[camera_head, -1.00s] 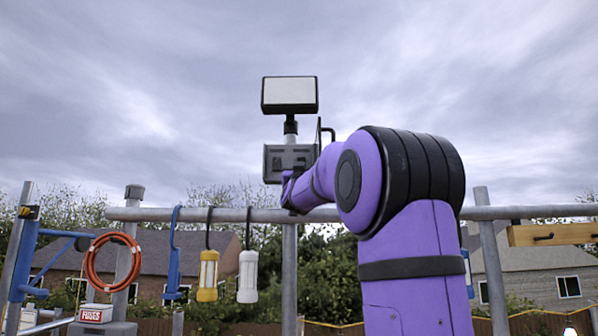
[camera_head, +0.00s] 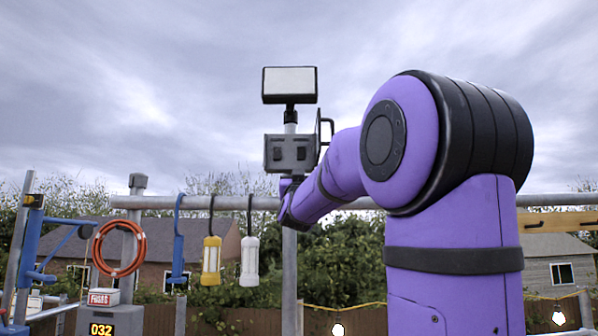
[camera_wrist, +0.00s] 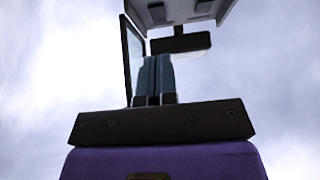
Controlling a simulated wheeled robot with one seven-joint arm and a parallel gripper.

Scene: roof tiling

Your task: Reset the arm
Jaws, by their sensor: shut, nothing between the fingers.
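In the wrist view my gripper (camera_wrist: 153,80) points up toward a cloudy sky. Its two blue-grey fingers stand side by side, shut with nothing between them. In the head view my purple arm fills the right half, its large black-banded joint high up. The forearm reaches left and away, its far end in front of the grey rail, below a grey box on a post. I cannot make out the fingers in the head view.
A floodlight (camera_head: 289,85) and a grey box (camera_head: 290,153) top the middle post. A yellow lamp (camera_head: 211,261), a white lamp (camera_head: 249,262) and a blue tool (camera_head: 178,250) hang from the rail (camera_head: 348,203). An orange coil (camera_head: 119,249) hangs left, above a fuse box (camera_head: 103,297).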

